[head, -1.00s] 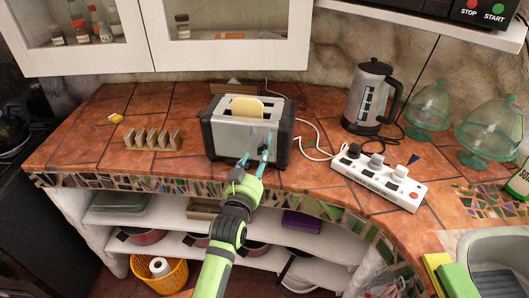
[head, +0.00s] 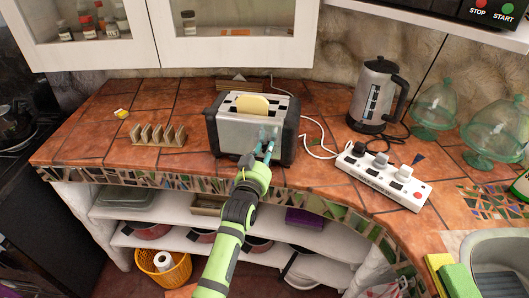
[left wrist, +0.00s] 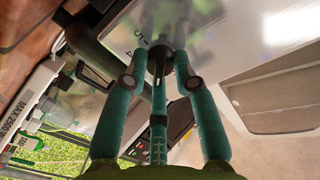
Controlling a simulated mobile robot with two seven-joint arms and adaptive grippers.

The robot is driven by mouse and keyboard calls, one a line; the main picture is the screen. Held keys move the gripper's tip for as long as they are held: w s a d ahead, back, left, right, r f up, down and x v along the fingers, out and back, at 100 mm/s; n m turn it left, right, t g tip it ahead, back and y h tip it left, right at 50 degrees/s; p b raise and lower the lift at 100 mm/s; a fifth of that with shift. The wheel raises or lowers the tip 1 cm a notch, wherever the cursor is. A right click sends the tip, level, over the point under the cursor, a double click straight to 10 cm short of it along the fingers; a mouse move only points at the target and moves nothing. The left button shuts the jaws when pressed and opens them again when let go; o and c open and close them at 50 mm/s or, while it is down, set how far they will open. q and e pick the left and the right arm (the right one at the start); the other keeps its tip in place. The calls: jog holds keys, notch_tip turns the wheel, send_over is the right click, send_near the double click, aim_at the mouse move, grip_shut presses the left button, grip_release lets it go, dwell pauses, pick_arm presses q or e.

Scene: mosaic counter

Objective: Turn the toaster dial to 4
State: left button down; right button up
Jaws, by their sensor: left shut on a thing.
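The silver and black toaster (head: 229,133) stands on the tiled counter with a slice of bread (head: 252,105) in its slot. My left gripper (head: 263,148) is at the lower right of the toaster's front face. In the left wrist view its teal fingers (left wrist: 160,68) close around the dark toaster dial (left wrist: 159,58), which they partly cover. Printed numbers, which look like 4 and 5, show on the metal face just left of the dial. The dial's pointer cannot be made out. My right gripper is in neither view.
A white power strip (head: 384,184) with plugs and a grey kettle (head: 372,95) stand to the right of the toaster, with glass domed jars (head: 436,108) beyond. A toast rack (head: 158,136) stands to the left. Cables run behind the toaster.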

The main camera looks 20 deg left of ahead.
pick_arm(q)
jog(key=shift+m, duration=0.5)
dwell(0.3)
jog(key=m+p, duration=0.1)
jog(key=m, duration=0.2)
jog(key=shift+p, duration=0.4)
jog(key=m, duration=0.3)
jog(key=shift+m+g+p, duration=0.3)
jog(key=shift+p, duration=0.1)
jog(key=m, duration=0.5)
jog(key=shift+y, duration=0.3)
jog(key=shift+m+y+p, duration=0.3)
jog(key=shift+m+p, duration=0.1)
jog(key=shift+m, duration=1.8)
jog(key=shift+r, duration=0.1)
jog(key=c, duration=1)
grip_release()
